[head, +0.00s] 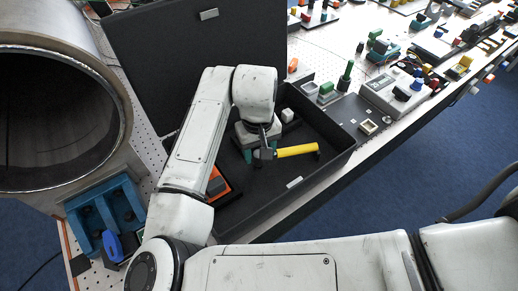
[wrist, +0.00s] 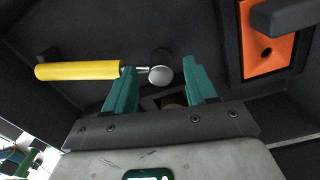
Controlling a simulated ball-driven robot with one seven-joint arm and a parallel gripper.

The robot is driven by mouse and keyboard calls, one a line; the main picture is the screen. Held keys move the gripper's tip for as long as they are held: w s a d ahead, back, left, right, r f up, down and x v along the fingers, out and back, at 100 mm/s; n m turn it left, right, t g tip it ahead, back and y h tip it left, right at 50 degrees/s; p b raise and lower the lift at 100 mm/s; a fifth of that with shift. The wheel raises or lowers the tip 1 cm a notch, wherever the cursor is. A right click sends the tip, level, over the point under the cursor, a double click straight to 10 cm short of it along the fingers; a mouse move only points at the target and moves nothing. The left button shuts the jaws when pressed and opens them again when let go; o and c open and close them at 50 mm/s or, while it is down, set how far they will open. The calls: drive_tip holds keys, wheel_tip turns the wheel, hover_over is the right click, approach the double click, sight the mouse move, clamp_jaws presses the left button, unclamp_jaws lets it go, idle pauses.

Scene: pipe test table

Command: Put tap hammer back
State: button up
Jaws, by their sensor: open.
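A tap hammer with a yellow handle (head: 298,150) and a grey metal head (wrist: 160,76) shows inside the open black case (head: 325,170). Whether it lies on the case floor or a little above it, I cannot tell. My gripper (head: 262,154) points down into the case at the head end of the hammer. In the wrist view its two teal fingers (wrist: 161,72) are apart. The round hammer head appears between the fingertips, and the thin neck passes by the left fingertip. The yellow handle (wrist: 78,70) extends left. Contact is not clear.
An orange insert (wrist: 270,42) lies in the case beside my gripper. A small white block (head: 287,115) is behind it. The case lid (head: 200,60) stands open at the back. A large pipe (head: 115,90) and blue clamp (head: 105,215) are left; instruments (head: 395,92) crowd the right.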

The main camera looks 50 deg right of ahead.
wheel_tip(320, 180, up, 12)
drive_tip(key=b, duration=0.1)
drive_tip(key=shift+r+b, duration=0.15)
drive_tip(key=shift+b, duration=0.25)
drive_tip(key=shift+w+a, duration=0.1)
idle(1.2)
